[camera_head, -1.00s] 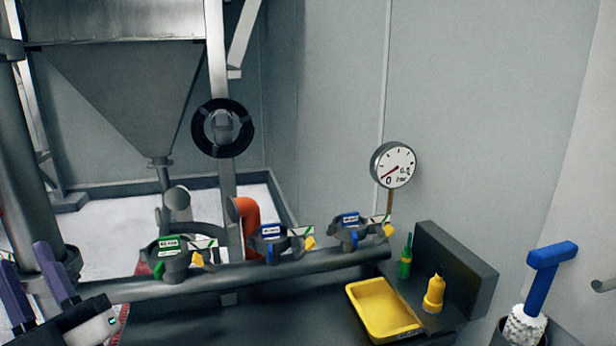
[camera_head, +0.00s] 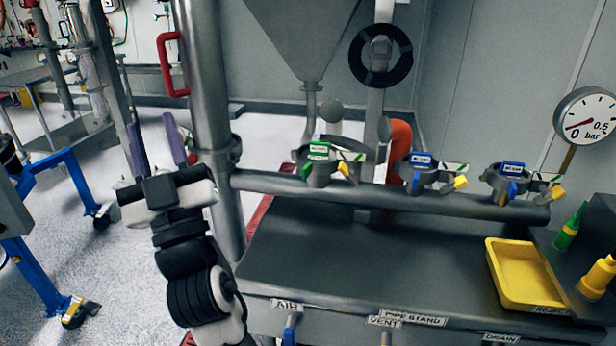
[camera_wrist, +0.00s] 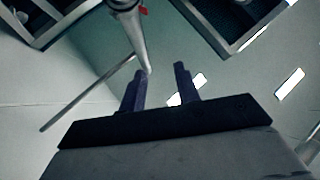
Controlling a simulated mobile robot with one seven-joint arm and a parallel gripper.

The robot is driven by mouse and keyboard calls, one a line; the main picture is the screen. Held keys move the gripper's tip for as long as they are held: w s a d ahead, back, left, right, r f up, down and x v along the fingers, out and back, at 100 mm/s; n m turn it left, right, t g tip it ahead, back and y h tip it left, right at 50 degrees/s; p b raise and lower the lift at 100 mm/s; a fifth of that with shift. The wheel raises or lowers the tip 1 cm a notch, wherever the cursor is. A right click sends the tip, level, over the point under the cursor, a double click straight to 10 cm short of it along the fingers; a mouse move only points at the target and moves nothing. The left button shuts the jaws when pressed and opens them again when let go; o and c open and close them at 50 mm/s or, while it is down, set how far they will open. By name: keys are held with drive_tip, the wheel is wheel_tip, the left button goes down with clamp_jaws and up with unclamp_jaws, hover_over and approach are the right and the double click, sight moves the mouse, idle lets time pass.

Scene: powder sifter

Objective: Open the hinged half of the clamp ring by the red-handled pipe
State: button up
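The red handle (camera_head: 172,65) is fixed to a tall grey vertical pipe (camera_head: 207,90) left of centre. The clamp ring nearest this pipe (camera_head: 319,172) has a green tag and a yellow knob, and sits on the horizontal grey pipe (camera_head: 275,184). I cannot tell whether its hinged half is open or closed. My gripper (camera_head: 155,140) points upward, left of the vertical pipe and well apart from the clamp ring. Its two purple fingers are spread with nothing between them. They also show apart in the wrist view (camera_wrist: 160,78).
Two blue-tagged clamp rings (camera_head: 423,175) (camera_head: 508,183) sit further right on the horizontal pipe. A yellow tray (camera_head: 520,300) and a yellow bottle (camera_head: 597,278) stand at the right. The dark bench top (camera_head: 350,250) is largely clear. A blue-framed cart (camera_head: 75,190) stands at the left.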

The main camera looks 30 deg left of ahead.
drive_tip(key=w+f+m+t+h, duration=0.4)
drive_tip(key=w+f+m+h, duration=0.2)
drive_tip(key=w+f+h, duration=0.25)
drive_tip(key=m+g+h+b, duration=0.1)
drive_tip(key=m+h, duration=0.7)
drive_tip(key=h, duration=0.5)
approach(303, 177)
drive_tip(key=w+p, duration=0.1)
drive_tip(key=w, duration=0.2)
drive_tip(key=w+p, duration=0.1)
drive_tip(key=w, duration=0.2)
drive_tip(key=w+p, duration=0.1)
drive_tip(key=w, duration=0.3)
drive_tip(key=shift+a+r+p, duration=0.15)
drive_tip(key=shift+a+p, duration=0.2)
clamp_jaws()
